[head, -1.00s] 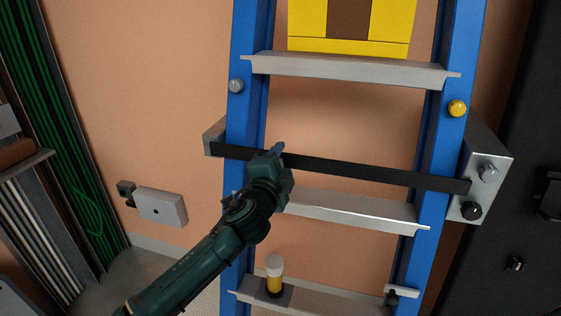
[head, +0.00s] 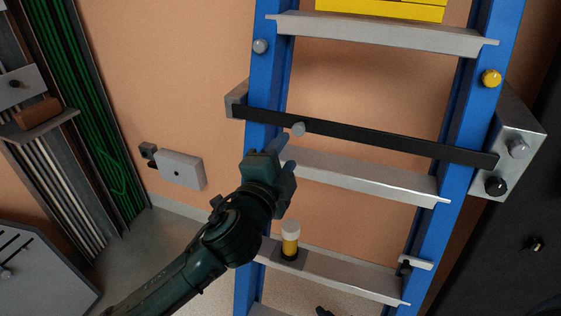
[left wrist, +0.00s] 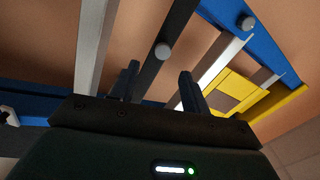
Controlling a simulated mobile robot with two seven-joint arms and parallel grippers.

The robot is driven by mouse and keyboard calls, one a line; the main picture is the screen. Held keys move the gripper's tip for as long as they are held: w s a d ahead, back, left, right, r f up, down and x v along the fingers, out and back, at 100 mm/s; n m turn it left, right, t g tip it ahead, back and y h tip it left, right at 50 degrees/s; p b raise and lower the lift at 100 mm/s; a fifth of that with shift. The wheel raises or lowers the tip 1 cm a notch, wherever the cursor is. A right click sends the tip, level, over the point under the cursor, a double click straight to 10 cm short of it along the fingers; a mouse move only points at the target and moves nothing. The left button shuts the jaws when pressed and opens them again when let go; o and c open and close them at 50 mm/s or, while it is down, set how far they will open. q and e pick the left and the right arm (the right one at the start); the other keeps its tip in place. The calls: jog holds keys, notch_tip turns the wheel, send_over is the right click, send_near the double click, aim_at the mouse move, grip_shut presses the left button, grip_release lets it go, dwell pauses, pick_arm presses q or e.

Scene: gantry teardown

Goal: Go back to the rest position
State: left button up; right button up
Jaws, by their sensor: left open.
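My left gripper (head: 286,155) is open and empty in the head view, in front of the left rail of a blue ladder (head: 263,110). It sits just below a black bar (head: 370,142) that crosses the ladder. My right gripper is not in view.
A yellow-and-white cylinder (head: 290,242) stands on a lower rung below the gripper. A bracket (head: 512,145) holds the bar's right end. A grey box (head: 180,170) is on the wall at left, near a cabinet of green cables (head: 85,100). A small dark shape cuts the bottom edge.

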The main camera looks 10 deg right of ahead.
pick_arm(q)
jog(key=shift+v, duration=0.8)
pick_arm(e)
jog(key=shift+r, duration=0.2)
pick_arm(q)
jog(key=s+a+f+n+g+y, duration=0.2)
jog(key=s+a+f+n+y, duration=0.15)
jog(key=a+f+n, duration=0.35)
jog(key=s+a+f+n+g+y, duration=0.2)
jog(key=a+f+n+y, duration=0.2)
jog(key=a+f+n, duration=0.4)
jog(key=s+a+f+n+g+y, duration=0.1)
jog(key=s+a+f+n+g, duration=0.25)
jog(key=s+a, duration=0.55)
jog(key=s+a+f+n+g+y, duration=0.15)
jog(key=s+a+f+g, duration=0.3)
jog(key=s+a, duration=0.5)
jog(key=w+d+f+m+t+h+p, duration=0.1)
jog(key=w+d+f+t+h+p, duration=0.2)
jog(key=w+d+t, duration=0.2)
jog(key=d+t, duration=0.2)
jog(key=d, duration=0.1)
jog(key=shift+w+d+f+t+p, duration=0.2)
jog(key=shift+d+t+p, duration=0.1)
jog(key=shift+d+p, duration=0.1)
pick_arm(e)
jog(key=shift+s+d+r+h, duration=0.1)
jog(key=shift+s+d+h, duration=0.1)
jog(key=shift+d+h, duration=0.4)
